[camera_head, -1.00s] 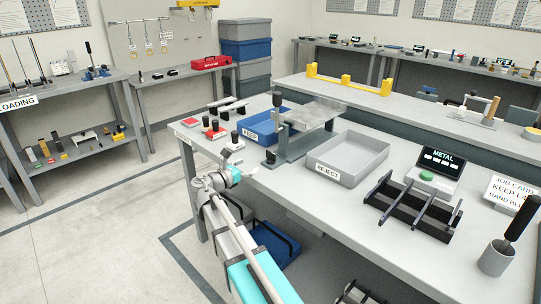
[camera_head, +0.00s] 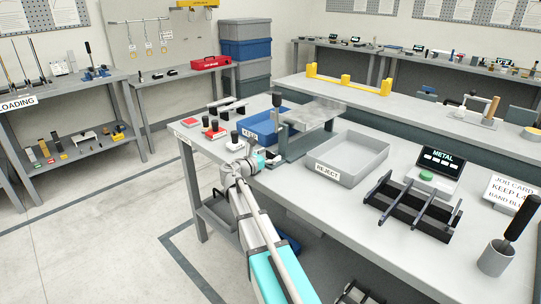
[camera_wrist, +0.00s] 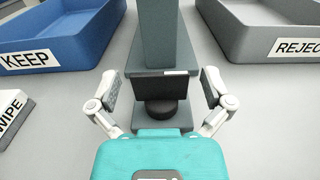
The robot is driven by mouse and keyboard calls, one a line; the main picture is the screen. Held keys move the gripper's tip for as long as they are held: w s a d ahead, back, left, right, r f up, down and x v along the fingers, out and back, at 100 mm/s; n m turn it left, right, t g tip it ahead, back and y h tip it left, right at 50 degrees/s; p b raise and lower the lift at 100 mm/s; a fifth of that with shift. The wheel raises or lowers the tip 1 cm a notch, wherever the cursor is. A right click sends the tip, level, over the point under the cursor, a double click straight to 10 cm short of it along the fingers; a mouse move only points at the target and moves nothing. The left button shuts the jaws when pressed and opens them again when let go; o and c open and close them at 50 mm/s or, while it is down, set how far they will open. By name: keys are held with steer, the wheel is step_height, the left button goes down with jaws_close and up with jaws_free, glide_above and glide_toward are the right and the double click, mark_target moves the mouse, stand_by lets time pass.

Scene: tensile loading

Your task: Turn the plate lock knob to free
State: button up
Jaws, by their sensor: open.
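The grey plate stand (camera_head: 290,148) stands on the bench between the blue and grey trays, and its post (camera_wrist: 158,35) fills the top middle of the wrist view. A round black knob (camera_wrist: 160,110) sits at the stand's near end, low down, in the wrist view. I take it for the plate lock knob; its setting cannot be read. My gripper (camera_wrist: 160,88) is open and empty, with one finger on each side of the knob and clear gaps to both. In the head view my gripper (camera_head: 264,158) is at the stand's near end and hides the knob.
The blue KEEP tray (camera_wrist: 58,58) is to the left and the grey REJECT tray (camera_wrist: 262,52) to the right. A black rack (camera_head: 412,212) and METAL display (camera_head: 440,160) stand farther right.

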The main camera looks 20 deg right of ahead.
steer(key=c, duration=1.1)
steer(key=shift+s+n+t+y, duration=0.15)
steer(key=shift+n+t+y, duration=0.15)
steer(key=shift+n+t, duration=0.3)
steer(key=n+t+y, duration=0.1)
steer(key=n+t, duration=0.1)
steer(key=t, duration=0.1)
steer(key=shift+y, duration=0.4)
steer(key=n+t+y, duration=0.5)
steer(key=y, duration=0.1)
steer(key=shift+n+t+y, duration=0.3)
steer(key=shift+t+y, duration=0.1)
steer(key=n+t+y, duration=0.1)
steer(key=n+y, duration=0.2)
steer(key=y, duration=0.1)
steer(key=n+y, duration=0.3)
steer(key=y, duration=0.2)
steer(key=shift+w+d+t+y, duration=0.2)
steer(key=shift+t+y, duration=0.1)
steer(key=shift+t, duration=0.1)
steer(key=shift+a+n+g+y, duration=0.15)
steer(key=shift+n+g+y, duration=0.35)
steer(key=shift+n+y, duration=1.25)
steer(key=shift+y, duration=0.55)
